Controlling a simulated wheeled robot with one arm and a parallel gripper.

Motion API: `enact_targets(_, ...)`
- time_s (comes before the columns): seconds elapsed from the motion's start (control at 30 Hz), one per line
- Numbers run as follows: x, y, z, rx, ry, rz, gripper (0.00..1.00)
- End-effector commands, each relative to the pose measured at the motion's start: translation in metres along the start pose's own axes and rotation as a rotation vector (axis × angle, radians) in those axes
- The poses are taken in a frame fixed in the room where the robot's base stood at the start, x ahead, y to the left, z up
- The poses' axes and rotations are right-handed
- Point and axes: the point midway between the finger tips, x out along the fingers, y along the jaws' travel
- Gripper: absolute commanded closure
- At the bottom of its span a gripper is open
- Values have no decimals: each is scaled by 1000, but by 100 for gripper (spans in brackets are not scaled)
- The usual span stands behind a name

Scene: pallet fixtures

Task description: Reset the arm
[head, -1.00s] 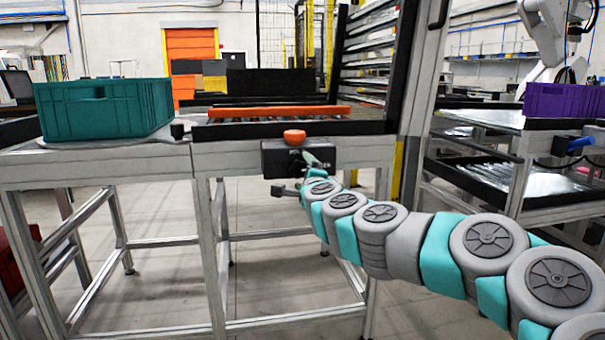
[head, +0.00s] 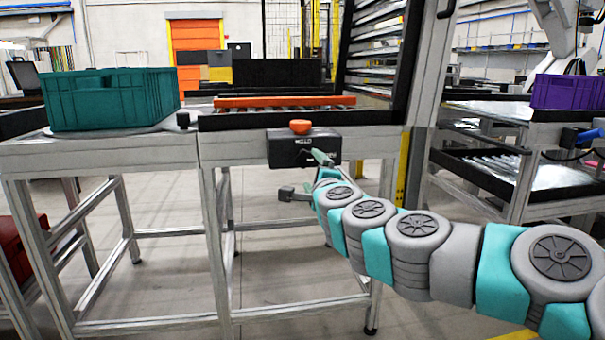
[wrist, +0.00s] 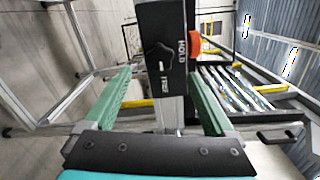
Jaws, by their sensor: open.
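My gripper (head: 303,176) is at the end of my grey and teal arm, just in front of and below the black control box (head: 290,149) on the table's front edge. In the wrist view my gripper (wrist: 160,95) has its two green fingers spread apart with nothing between them. The box also shows in the wrist view (wrist: 160,35), beyond the fingers, with "HOLD" lettering on its face. An orange-red button (head: 300,127) sits on top of the box in the head view. I cannot tell whether the fingers touch the box.
A teal crate (head: 110,98) stands on the left part of the metal-framed table (head: 100,160). An orange bar (head: 285,101) lies across the rollers behind the box. A purple crate (head: 570,92) stands on the right rack. The floor (head: 280,275) under the table looks open between the legs.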

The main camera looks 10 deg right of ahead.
Motion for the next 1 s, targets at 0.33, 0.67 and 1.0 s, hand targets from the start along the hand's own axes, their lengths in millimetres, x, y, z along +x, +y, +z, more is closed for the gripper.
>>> enact_targets(0.33, -76, 29, 122, -476, -437, 130, 10)
enact_targets(0.67, -215, 163, 124, -1041, -857, 559, 10)
enact_targets(1.0, -386, 236, 2, -1295, -1114, 1218, 10)
